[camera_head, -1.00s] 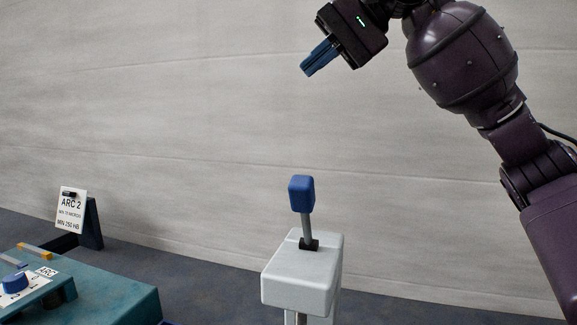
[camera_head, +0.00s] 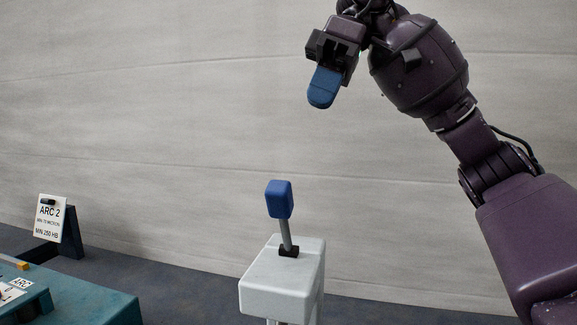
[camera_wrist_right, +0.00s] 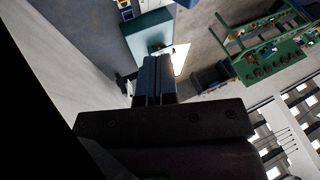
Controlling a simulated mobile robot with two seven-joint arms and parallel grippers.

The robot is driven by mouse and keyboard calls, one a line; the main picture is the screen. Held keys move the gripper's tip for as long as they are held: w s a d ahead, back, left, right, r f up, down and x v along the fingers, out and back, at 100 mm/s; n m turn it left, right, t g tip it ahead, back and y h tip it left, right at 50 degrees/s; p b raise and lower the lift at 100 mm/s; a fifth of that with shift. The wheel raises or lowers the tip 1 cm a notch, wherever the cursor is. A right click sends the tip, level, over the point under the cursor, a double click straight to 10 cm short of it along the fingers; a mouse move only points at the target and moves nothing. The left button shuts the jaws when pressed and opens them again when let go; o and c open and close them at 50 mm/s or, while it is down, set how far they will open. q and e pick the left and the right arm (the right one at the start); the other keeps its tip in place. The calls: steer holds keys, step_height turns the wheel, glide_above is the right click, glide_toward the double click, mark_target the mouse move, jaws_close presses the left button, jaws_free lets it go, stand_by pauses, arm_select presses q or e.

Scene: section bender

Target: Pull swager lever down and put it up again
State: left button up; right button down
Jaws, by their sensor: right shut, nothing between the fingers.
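The swager lever has a blue knob (camera_head: 279,199) on a short grey rod (camera_head: 286,236). The rod rises from a black slot on top of a light grey box (camera_head: 283,280), and the lever stands up, leaning slightly left. My right gripper (camera_head: 321,98) is above the lever and a little to its right, well apart from it. Its blue fingers are shut with nothing between them, and they point down. In the right wrist view the closed fingers (camera_wrist_right: 155,80) show side by side. The lever cannot be made out in that view. My left gripper is not in view.
A teal bench (camera_head: 85,300) stands at the lower left, with a white "ARC 2" sign (camera_head: 49,219) behind it. A pale wall (camera_head: 150,110) fills the background. The right wrist view also shows a green rack (camera_wrist_right: 270,50). The space around the lever is clear.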

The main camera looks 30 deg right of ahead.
glide_toward(284, 222)
steer(key=w, duration=0.4)
steer(key=s+a+f, duration=0.2)
steer(key=a, duration=0.1)
steer(key=shift+s+a, duration=0.2)
steer(key=shift+s, duration=0.15)
